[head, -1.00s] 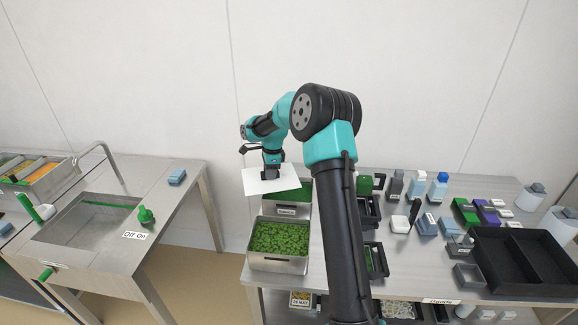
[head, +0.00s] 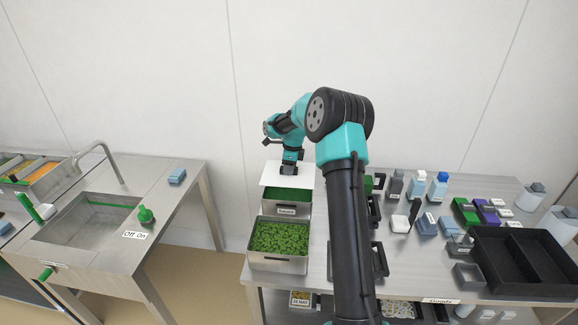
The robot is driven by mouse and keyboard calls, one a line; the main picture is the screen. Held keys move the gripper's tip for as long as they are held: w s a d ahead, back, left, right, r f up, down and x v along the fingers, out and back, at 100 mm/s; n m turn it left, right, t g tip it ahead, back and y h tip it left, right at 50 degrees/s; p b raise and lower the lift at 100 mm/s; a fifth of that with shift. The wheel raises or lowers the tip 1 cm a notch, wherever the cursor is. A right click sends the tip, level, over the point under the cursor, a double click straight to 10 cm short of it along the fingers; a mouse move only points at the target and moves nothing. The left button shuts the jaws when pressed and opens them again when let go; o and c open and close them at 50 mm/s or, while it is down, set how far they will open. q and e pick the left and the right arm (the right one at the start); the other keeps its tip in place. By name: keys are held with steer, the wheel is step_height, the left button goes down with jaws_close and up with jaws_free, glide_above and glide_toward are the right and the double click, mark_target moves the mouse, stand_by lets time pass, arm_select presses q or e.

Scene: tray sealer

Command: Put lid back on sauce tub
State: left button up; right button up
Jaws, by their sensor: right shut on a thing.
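My right gripper (head: 288,170) is shut on a flat white lid (head: 272,179). It holds the lid roughly level over the back of a steel tub (head: 287,210) with a label on its front and green contents. The lid hides the tub's rear part. I cannot tell whether the lid touches the rim. A second steel tub (head: 278,262), full of chopped green pieces, stands uncovered in front of it. My left gripper is not in view.
A black divided tray (head: 480,262) stands at the right of the steel table, with several small boxes and bottles behind and beside it. My right arm hides the table's middle. A sink counter (head: 165,215) stands apart at the left.

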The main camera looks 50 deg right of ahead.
steer(key=shift+f, duration=3.15)
steer(key=shift+f, duration=0.15)
steer(key=o, duration=1)
steer(key=c, duration=0.3)
steer(key=shift+r, duration=3.5)
